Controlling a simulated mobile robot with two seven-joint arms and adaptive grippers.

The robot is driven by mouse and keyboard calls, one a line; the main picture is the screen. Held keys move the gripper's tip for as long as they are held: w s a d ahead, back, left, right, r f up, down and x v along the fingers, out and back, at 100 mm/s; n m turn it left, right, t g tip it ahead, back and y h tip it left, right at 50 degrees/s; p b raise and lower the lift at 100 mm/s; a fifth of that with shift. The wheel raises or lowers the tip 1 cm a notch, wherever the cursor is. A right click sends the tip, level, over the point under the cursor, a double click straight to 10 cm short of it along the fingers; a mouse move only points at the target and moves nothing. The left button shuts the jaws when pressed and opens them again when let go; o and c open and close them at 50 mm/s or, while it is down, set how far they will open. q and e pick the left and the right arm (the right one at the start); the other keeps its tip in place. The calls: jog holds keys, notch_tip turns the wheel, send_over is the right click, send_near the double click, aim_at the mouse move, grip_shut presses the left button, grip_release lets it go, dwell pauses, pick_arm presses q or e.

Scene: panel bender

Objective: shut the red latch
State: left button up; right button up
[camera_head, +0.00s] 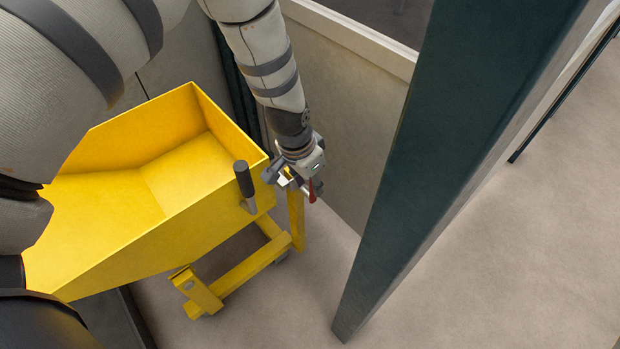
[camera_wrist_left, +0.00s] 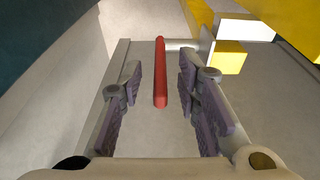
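The red latch (camera_head: 312,192) is a thin red bar at the right end of the yellow cart (camera_head: 149,235), partly hidden behind my left gripper (camera_head: 293,179) in the head view. In the left wrist view the red latch (camera_wrist_left: 160,72) points lengthwise between the two fingers of my left gripper (camera_wrist_left: 157,95). A gap shows on both sides of it, and the fingers are apart. My right gripper is not seen in either view.
A black handle (camera_head: 243,180) stands up from the cart's rim, just left of my left gripper. A dark green post (camera_head: 450,150) rises to the right. A grey panel (camera_head: 345,110) stands behind the gripper. Bare floor (camera_head: 540,230) lies right of the post.

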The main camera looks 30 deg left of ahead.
pick_arm(q)
jog(key=v, duration=1.2)
jog(key=s+f+n+g+p, duration=0.2)
jog(key=s+f+p, duration=0.35)
jog(key=s, duration=0.85)
jog(key=s+d+f+n+g+p, duration=0.1)
jog(key=s+f+n+g+p, duration=0.1)
jog(key=s, duration=2.2)
jog(key=shift+g+y, duration=0.3)
jog(key=shift+y, duration=0.1)
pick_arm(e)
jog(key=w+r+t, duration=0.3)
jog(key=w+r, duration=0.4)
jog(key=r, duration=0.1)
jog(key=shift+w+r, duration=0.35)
pick_arm(q)
jog(key=shift+d+f, duration=0.1)
jog(key=shift+f, duration=0.05)
